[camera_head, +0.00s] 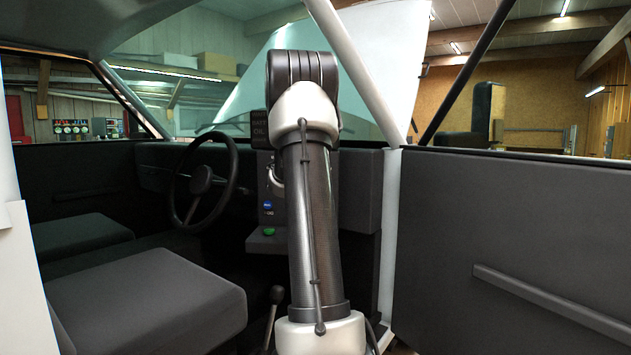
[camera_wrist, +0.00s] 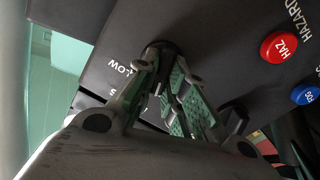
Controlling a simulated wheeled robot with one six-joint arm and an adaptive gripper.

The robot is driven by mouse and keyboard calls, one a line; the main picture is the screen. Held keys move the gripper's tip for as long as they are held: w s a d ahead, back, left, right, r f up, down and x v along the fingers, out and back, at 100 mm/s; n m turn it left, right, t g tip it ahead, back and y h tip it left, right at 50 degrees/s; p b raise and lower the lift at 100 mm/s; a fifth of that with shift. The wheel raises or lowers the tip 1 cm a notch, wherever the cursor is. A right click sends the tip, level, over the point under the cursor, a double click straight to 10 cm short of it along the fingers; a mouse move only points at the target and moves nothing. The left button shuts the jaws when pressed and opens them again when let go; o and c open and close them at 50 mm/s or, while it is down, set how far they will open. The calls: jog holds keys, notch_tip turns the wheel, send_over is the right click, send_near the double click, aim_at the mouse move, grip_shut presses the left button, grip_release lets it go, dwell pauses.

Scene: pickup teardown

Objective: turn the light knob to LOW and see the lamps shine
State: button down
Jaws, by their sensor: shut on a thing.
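The light knob (camera_wrist: 160,47) is a dark round knob on the dark dash panel, at the upper middle of the wrist view. My gripper (camera_wrist: 164,66) has its two green-padded fingers closed around it and hides part of it. The label LOW (camera_wrist: 121,66) is printed to the left of the knob, with another, partly hidden label below it. I cannot read the knob's exact setting. In the head view my arm covers the knob, and only a bit of the gripper shows beside the arm. The lamps are not in view.
A red HAZ button (camera_wrist: 278,46) and a blue FOG button (camera_wrist: 305,94) sit to the right on the panel. In the head view, the steering wheel (camera_head: 205,182) is left of my arm, a green button (camera_head: 268,231) is on a ledge, and the open door (camera_head: 520,240) is at right.

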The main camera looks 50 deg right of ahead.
jog(key=m, duration=1.2)
jog(key=shift+s+d+f, duration=0.1)
jog(key=shift+s+d, duration=0.15)
jog(key=shift+s, duration=0.15)
jog(key=shift+m, duration=0.3)
jog(key=c, duration=1.5)
grip_release()
jog(key=v, duration=1.2)
